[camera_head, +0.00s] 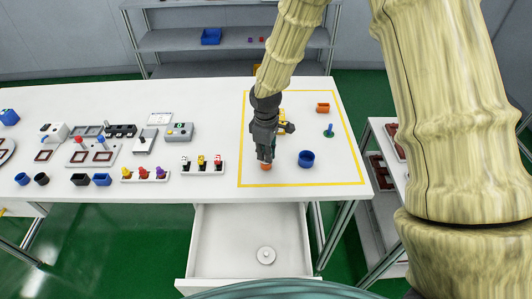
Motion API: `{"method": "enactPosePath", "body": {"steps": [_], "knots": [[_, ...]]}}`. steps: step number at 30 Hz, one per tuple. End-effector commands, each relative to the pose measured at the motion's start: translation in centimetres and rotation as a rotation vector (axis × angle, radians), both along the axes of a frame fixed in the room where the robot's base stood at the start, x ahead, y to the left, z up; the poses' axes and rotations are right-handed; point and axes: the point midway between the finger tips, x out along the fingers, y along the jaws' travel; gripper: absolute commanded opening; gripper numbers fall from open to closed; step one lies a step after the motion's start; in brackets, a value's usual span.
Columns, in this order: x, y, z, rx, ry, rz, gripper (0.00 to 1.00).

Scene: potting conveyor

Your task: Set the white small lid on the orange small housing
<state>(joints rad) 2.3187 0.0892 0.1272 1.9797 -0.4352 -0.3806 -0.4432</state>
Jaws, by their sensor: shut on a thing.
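A white round lid (266,256) with a small knob lies in the open drawer below the table. My gripper (265,160) points down at the front of the yellow-outlined area on the table. It is shut on a small orange piece (266,167), which shows just below the fingertips at table level. This piece looks like a small round housing, but the fingers hide most of it. A second orange piece (322,107), box-like, stands at the back right of the outlined area.
A blue round cup (306,158) stands right of my gripper, with a green-and-blue peg piece (329,131) behind it. Yellow pieces are partly hidden behind my gripper. A rack of switches (203,165) lies to the left. The open drawer (230,230) juts out in front.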

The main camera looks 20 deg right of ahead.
Motion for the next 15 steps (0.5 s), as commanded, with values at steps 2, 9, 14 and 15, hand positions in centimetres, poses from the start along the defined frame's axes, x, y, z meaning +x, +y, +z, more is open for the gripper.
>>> {"method": "enactPosePath", "body": {"steps": [2,9,14,15], "knots": [[0.0,0.0,-0.01,0.0,0.0,0.0,0.0],[0.0,0.0,-0.29,0.0,0.0,0.0,0.0],[0.01,0.0,-0.5,0.0,0.0,0.0,0.0],[0.02,0.01,-0.54,0.0,0.0,0.0,0.0]]}}
